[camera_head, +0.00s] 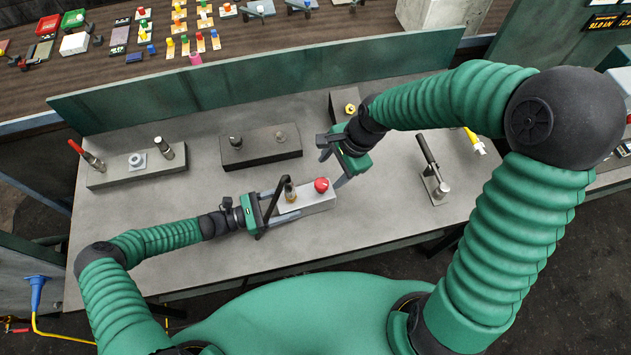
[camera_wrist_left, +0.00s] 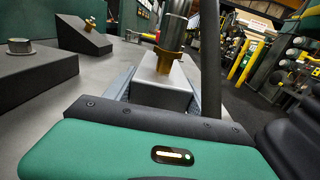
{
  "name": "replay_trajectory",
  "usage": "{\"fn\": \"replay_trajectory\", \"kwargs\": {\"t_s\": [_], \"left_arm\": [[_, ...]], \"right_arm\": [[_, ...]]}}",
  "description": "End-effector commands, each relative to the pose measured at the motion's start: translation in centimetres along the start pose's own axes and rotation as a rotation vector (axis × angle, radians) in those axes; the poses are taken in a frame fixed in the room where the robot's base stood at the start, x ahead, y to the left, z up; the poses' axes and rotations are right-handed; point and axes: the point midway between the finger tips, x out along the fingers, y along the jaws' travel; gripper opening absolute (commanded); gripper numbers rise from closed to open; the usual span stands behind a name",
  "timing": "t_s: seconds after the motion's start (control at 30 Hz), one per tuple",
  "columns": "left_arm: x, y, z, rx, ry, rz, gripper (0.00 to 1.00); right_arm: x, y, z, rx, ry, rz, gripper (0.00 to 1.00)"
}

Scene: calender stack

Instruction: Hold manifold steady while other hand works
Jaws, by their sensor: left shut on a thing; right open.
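The manifold (camera_head: 312,198) is a light grey block on the table. It carries a red knob (camera_head: 321,185) and a brass fitting (camera_head: 290,192); block and fitting also show in the left wrist view (camera_wrist_left: 160,92). My left gripper (camera_head: 298,203) is shut on the block from the left, one finger along each side. My right gripper (camera_head: 332,168) is open and empty, just above and right of the red knob. I cannot tell whether it touches the manifold.
A dark block with two knobs (camera_head: 260,147) lies behind the manifold. A grey block with a red-handled valve (camera_head: 136,167) is at the left. A dark box with a yellow button (camera_head: 343,103) stands behind my right gripper. A lever fixture (camera_head: 434,180) is at the right. The front table is clear.

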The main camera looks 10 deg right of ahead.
Motion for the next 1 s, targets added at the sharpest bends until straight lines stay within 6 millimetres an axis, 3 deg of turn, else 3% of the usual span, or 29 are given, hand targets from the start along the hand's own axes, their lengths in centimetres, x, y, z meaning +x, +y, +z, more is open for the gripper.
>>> {"fn": "replay_trajectory", "kwargs": {"t_s": [0.1, 0.43, 0.8, 0.83, 1.0], "left_arm": [[0.0, 0.0, 0.0, 0.0, 0.0, 0.0, 0.0], [0.0, 0.0, 0.0, -0.001, 0.0, 0.0, 0.0], [0.0, 0.0, 0.0, -0.001, 0.0, 0.0, 0.0], [0.0, 0.0, 0.0, -0.001, 0.0, 0.0, 0.0], [0.0, 0.0, 0.0, -0.001, -0.001, 0.0, 0.0]], "right_arm": [[0.0, -0.4, 0.6, -0.447, 0.0, 0.034, 0.58], [-0.5, -1.3, 1.6, -1.709, -0.053, 0.143, 0.58], [-1.3, -2.6, 2.0, -3.049, -0.281, 0.273, 0.58], [-1.4, -2.7, 2.0, 3.096, 0.304, -0.277, 0.58], [-1.7, -3.0, 2.0, 2.765, 0.34, -0.245, 0.58]]}}
